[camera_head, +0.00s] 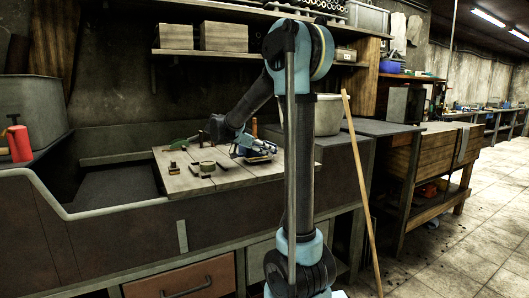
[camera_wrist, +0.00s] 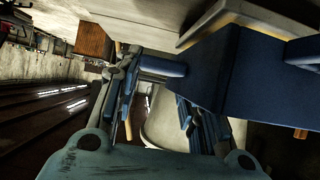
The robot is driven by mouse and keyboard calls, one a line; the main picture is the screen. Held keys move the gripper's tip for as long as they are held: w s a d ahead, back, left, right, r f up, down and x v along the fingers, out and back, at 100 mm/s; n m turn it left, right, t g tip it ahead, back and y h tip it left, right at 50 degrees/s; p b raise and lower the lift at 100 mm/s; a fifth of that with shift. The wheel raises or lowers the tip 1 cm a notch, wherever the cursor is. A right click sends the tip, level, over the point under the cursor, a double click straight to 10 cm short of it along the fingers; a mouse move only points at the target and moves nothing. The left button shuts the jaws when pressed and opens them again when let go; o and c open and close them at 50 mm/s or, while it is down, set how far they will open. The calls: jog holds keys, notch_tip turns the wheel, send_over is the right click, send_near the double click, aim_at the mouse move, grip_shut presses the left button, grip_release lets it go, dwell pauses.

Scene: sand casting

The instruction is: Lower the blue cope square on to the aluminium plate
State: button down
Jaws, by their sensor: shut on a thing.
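The blue cope (camera_wrist: 250,75) fills much of the right side of the wrist view, close to the camera. My gripper (camera_wrist: 172,82) is shut on its near part. In the head view, my gripper (camera_head: 242,144) is small and dark over the right part of the wooden board, with blue parts of the cope (camera_head: 262,147) beside it. A pale flat surface with a raised edge (camera_wrist: 230,14) lies beyond the cope in the wrist view; I cannot tell if it is the aluminium plate. Whether the cope touches anything beneath is hidden.
The wooden board (camera_head: 230,178) carries several small dark tools and a green-handled tool (camera_head: 181,143). A sunken sand bin (camera_head: 117,186) lies to its left, with a red tool (camera_head: 19,143) on the far left. A grey bucket (camera_head: 328,117) and leaning wooden pole (camera_head: 362,190) stand to the right.

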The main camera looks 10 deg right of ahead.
jog(key=shift+f, duration=0.5)
dwell(0.5)
jog(key=c, duration=0.9)
grip_release()
jog(key=shift+c, duration=0.2)
